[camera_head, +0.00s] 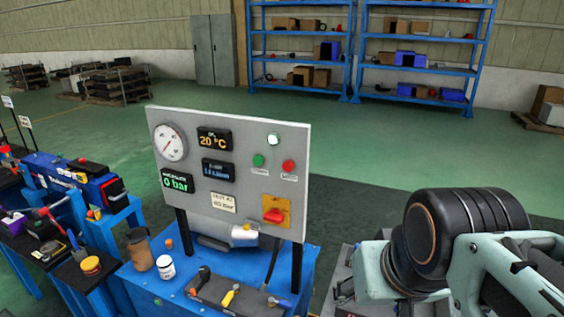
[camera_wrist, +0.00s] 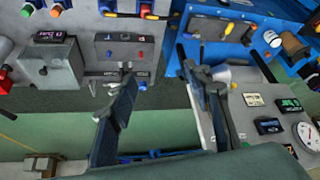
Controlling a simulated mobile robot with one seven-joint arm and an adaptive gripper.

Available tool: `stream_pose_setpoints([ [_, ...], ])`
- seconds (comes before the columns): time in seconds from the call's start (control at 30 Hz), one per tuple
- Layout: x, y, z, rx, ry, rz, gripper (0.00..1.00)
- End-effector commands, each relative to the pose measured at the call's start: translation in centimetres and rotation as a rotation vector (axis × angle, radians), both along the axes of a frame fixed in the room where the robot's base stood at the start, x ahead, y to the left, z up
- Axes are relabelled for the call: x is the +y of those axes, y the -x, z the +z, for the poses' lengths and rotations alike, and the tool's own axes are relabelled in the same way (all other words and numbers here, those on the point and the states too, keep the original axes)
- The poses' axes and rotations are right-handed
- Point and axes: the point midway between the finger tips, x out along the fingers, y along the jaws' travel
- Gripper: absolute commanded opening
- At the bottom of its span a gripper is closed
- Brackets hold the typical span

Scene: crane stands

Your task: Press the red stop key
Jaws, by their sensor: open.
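The grey upright control panel (camera_head: 232,175) stands in the middle of the head view. A round red key (camera_head: 289,166) sits on its right side, with a green key (camera_head: 258,160) to its left and a white one (camera_head: 273,139) above. A red rotary switch (camera_head: 275,214) on a yellow plate is lower down. My gripper (camera_wrist: 158,72) is open and empty in the wrist view, its fingers apart. Part of a panel with a round gauge (camera_wrist: 308,132) shows right of the fingers there; I cannot make out the red key in that view. My fingers do not show in the head view.
A blue bench (camera_head: 195,285) with a cup (camera_head: 139,250), a white jar (camera_head: 165,267) and a tool tray (camera_head: 238,292) stands before the panel. Another bench with a blue machine (camera_head: 75,178) is at left. Blue shelves (camera_head: 300,88) stand far back across open green floor.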

Motion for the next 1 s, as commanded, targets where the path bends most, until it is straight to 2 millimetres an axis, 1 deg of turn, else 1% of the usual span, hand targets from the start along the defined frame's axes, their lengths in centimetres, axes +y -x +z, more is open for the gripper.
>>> stream_pose_setpoints([
  [0.03, 0.0, 0.0, 0.0, 0.0, 0.0, 0.0, 0.38],
  [0.3, 0.0, 0.0, 0.0, 0.0, 0.0, 0.0, 0.09],
  [0.4, 0.0, 0.0, 0.0, 0.0, 0.0, 0.0, 0.0],
  [1.0, 0.0, 0.0, 0.0, 0.0, 0.0, 0.0, 0.0],
])
